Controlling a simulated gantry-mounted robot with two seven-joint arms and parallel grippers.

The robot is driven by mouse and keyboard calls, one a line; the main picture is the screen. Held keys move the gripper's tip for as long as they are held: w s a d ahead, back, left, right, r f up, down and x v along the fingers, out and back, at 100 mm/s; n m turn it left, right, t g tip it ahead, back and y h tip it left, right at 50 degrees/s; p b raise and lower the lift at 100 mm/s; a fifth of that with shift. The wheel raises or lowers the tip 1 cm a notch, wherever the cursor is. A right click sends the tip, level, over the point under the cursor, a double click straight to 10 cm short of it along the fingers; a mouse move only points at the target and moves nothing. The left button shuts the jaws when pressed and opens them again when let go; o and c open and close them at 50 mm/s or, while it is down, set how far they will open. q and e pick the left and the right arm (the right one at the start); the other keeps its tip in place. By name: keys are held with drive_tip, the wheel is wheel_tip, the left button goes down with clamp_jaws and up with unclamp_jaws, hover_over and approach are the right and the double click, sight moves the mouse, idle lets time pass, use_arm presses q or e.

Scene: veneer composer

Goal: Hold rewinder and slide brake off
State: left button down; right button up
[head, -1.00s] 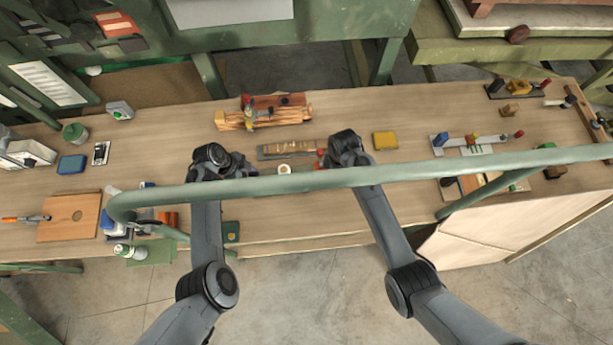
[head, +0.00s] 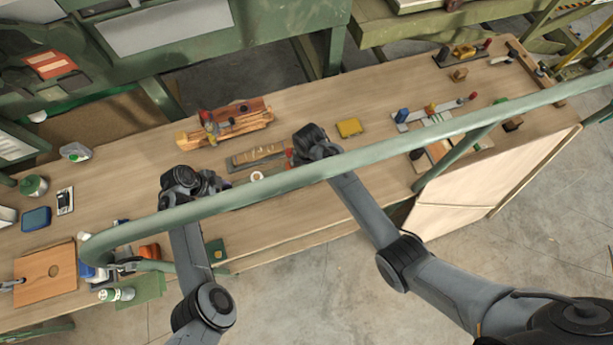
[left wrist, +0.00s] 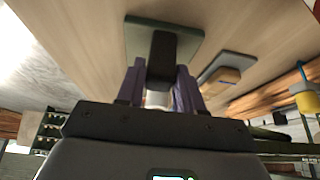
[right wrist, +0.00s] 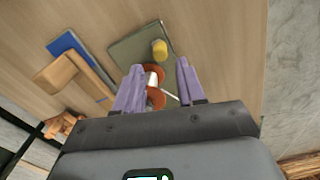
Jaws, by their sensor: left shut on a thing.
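In the right wrist view a dark green plate (right wrist: 134,50) carries a yellow cylinder (right wrist: 160,49) and red-orange round parts (right wrist: 154,97) around a white piece; this looks like the rewinder. Which part is the brake I cannot tell. My left gripper (head: 205,184) is shut on a dark upright block; the left wrist view shows the block (left wrist: 162,58) between the purple fingers, with a green plate (left wrist: 185,37) beyond. My right gripper (right wrist: 161,75) has its fingers apart, with the red and white parts showing between them; contact is unclear. The green rail hides part of the area in the head view.
A long board with a brown block (head: 258,154) lies between the grippers. A wooden fixture (head: 230,126) stands behind it and a yellow block (head: 349,127) lies to the right. A green rail (head: 350,151) crosses in front.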

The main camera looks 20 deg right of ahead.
drive_tip(key=shift+f, duration=2.6)
clamp_jaws()
drive_tip(key=shift+d, duration=1.1)
drive_tip(key=shift+o, duration=1.2)
unclamp_jaws()
drive_tip(key=shift+a, duration=0.1)
